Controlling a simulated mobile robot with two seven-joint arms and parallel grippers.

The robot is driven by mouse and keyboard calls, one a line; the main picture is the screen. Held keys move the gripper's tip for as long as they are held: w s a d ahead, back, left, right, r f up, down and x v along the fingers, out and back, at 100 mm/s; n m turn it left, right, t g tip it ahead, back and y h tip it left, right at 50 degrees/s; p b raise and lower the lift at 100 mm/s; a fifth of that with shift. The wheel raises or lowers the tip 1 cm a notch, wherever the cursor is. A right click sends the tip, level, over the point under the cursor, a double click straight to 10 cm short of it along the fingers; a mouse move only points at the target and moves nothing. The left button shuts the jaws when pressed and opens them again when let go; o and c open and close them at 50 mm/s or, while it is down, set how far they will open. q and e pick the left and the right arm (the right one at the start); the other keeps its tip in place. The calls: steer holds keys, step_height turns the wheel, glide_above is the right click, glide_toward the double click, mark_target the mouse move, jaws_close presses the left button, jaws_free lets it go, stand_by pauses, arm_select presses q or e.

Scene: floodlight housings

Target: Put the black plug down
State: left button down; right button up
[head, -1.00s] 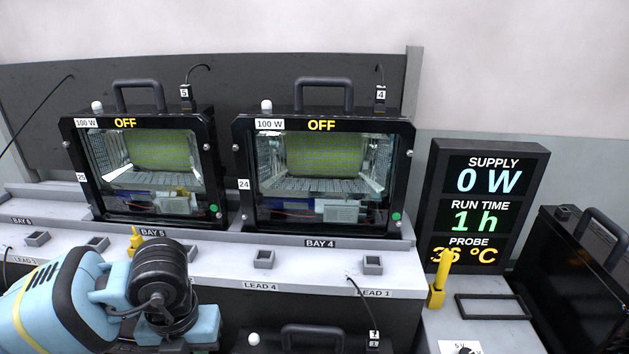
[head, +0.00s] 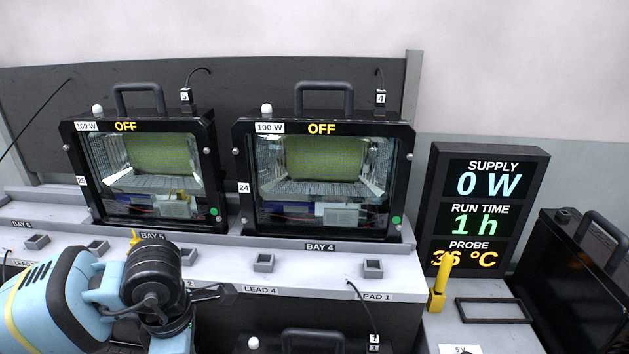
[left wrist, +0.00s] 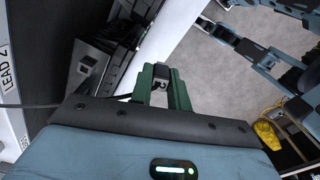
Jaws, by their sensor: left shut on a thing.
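The black plug (left wrist: 160,78) is between the green fingers of my left gripper (left wrist: 163,82) in the left wrist view. The gripper is shut on it. A dark cable runs from beside the fingers to the left, toward the LEAD 2 label (left wrist: 5,55). In the head view my left arm (head: 150,280) covers the plug and the fingertips, low at the left, in front of the ledge (head: 225,273). A piece of dark cable (head: 207,290) shows just right of the arm. My right gripper is not clearly shown.
Square grey holders (head: 264,262) stand on the ledge, one more (head: 372,266) to the right. Two floodlight housings (head: 322,238) stand behind, both reading OFF. A lead with plug 7 (head: 374,341) hangs at the front. A yellow probe (head: 438,298) stands at right.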

arm_select(q)
steer(key=m, duration=0.5)
steer(key=shift+a+m, duration=0.15)
steer(key=shift+m, duration=0.15)
steer(key=m, duration=0.5)
steer(key=shift+w+a+r, duration=0.1)
steer(key=shift+a, duration=0.05)
steer(key=m, duration=0.5)
steer(key=shift+a+m, duration=0.15)
steer(key=shift+m, duration=0.15)
steer(key=m, duration=0.4)
steer(key=shift+w+a+r+m, duration=0.1)
steer(key=shift+m, duration=0.3)
steer(key=s+f, duration=0.4)
steer(key=f, duration=1.1)
steer(key=shift+s+a, duration=0.1)
steer(key=shift+a, duration=0.1)
